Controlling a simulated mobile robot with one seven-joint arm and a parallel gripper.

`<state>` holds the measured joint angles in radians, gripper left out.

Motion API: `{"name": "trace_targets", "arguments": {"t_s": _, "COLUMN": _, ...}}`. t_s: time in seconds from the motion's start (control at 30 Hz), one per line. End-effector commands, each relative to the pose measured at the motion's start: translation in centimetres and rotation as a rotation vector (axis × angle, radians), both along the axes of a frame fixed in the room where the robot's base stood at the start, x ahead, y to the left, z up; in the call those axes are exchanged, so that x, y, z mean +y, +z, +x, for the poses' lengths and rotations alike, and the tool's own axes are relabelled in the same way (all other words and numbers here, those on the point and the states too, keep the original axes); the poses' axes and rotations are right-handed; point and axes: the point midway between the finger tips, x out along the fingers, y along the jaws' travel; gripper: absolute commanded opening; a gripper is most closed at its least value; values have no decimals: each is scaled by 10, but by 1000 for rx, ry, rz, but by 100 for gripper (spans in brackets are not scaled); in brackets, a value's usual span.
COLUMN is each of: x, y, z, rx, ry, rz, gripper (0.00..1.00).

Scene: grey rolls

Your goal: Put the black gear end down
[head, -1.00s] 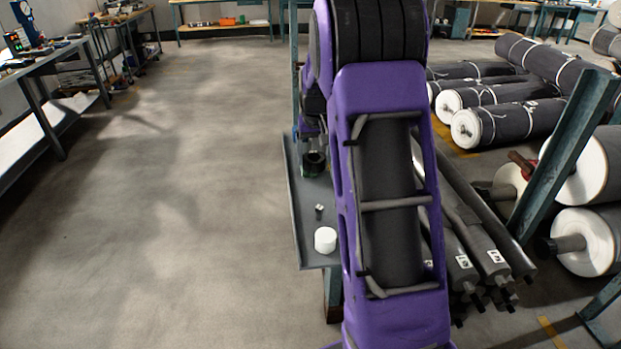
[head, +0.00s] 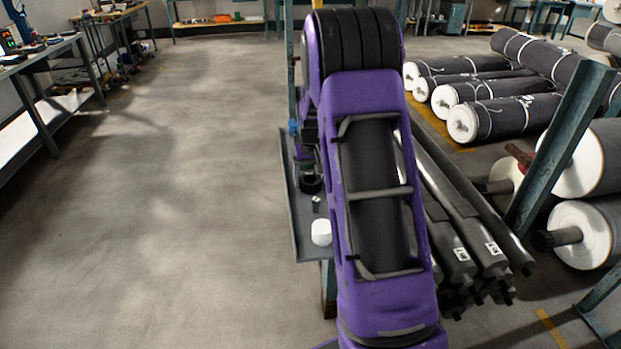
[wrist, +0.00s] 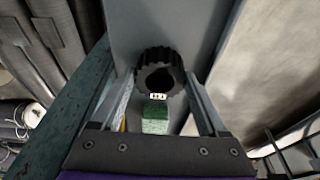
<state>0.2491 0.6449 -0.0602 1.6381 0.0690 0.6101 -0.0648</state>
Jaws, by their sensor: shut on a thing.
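The black gear (wrist: 160,72) sits between the fingertips of my gripper (wrist: 160,88) in the wrist view, with its toothed rim and dark central hole facing the camera. My gripper is shut on it. In the head view the gear (head: 310,183) shows as a small dark ring over the grey tray (head: 303,238), left of my purple arm. My arm hides much of the gripper and tray there. I cannot tell whether the gear touches the tray.
A white cylinder (head: 321,232) and a small green-and-white piece (head: 316,203) are on the tray's near part. A green block (wrist: 155,118) shows below the gear in the wrist view. Grey rolls (head: 465,225) lie right of my arm. Open floor (head: 190,200) lies left.

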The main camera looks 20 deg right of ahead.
Motion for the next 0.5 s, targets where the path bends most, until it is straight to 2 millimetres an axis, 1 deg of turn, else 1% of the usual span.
{"name": "trace_targets", "arguments": {"t_s": 0.03, "x": 0, "y": -2, "z": 0, "rx": -2, "ry": 0, "rz": -1, "gripper": 0}}
{"name": "trace_targets", "arguments": {"t_s": 0.07, "x": 0, "y": -1, "z": 0, "rx": 0, "ry": 0, "rz": 0, "gripper": 82}}
{"name": "trace_targets", "arguments": {"t_s": 0.1, "x": 0, "y": -1, "z": 0, "rx": 0, "ry": 0, "rz": 0, "gripper": 89}}
{"name": "trace_targets", "arguments": {"t_s": 0.17, "x": 0, "y": -1, "z": 0, "rx": 0, "ry": 0, "rz": 0, "gripper": 100}}
{"name": "trace_targets", "arguments": {"t_s": 0.37, "x": 0, "y": -1, "z": 0, "rx": 0, "ry": 0, "rz": 0, "gripper": 100}}
{"name": "trace_targets", "arguments": {"t_s": 0.5, "x": 0, "y": 6, "z": -1, "rx": -2, "ry": 0, "rz": -1, "gripper": 100}}
